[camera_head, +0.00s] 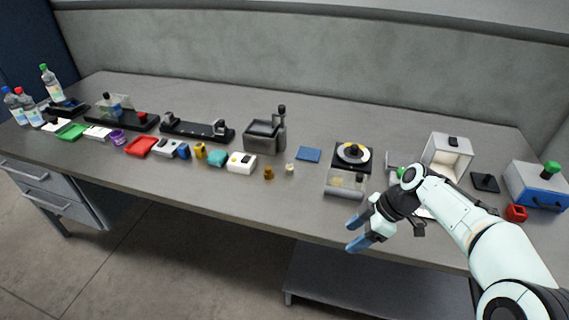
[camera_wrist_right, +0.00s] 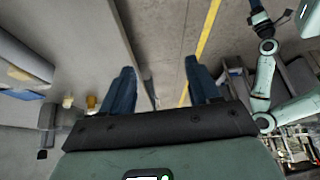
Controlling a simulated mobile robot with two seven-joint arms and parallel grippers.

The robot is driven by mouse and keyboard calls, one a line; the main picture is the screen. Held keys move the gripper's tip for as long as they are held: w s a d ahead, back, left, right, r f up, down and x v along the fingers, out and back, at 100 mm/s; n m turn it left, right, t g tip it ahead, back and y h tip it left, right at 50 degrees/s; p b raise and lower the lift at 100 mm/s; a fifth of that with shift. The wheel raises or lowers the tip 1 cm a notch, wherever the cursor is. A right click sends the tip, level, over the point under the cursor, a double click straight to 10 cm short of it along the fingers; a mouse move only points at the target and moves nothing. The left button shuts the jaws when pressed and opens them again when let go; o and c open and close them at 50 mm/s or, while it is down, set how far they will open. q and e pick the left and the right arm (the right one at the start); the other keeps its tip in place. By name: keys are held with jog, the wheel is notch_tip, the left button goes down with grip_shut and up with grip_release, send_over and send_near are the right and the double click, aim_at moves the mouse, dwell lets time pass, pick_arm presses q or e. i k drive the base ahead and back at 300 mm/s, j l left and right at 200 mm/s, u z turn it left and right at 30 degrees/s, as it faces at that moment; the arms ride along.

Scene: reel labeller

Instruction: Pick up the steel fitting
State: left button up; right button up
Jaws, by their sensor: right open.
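A small pale fitting (camera_head: 290,168), which looks like the steel one, stands on the bench in the head view, right of a brass-coloured piece (camera_head: 268,172). Its metal is hard to tell at this size. My right gripper (camera_head: 354,233) is open and empty over the bench's front edge, to the right of and nearer than the fitting. In the right wrist view, both fingers (camera_wrist_right: 158,75) are spread apart with nothing between them. A pale piece (camera_wrist_right: 68,101) and the brass-coloured one (camera_wrist_right: 91,102) show small at left there. My left gripper is only partly visible at the top right of that view.
Bare bench lies in front of the fitting.

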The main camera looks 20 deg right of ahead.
aim_at(289, 167)
jog(key=i, duration=1.2)
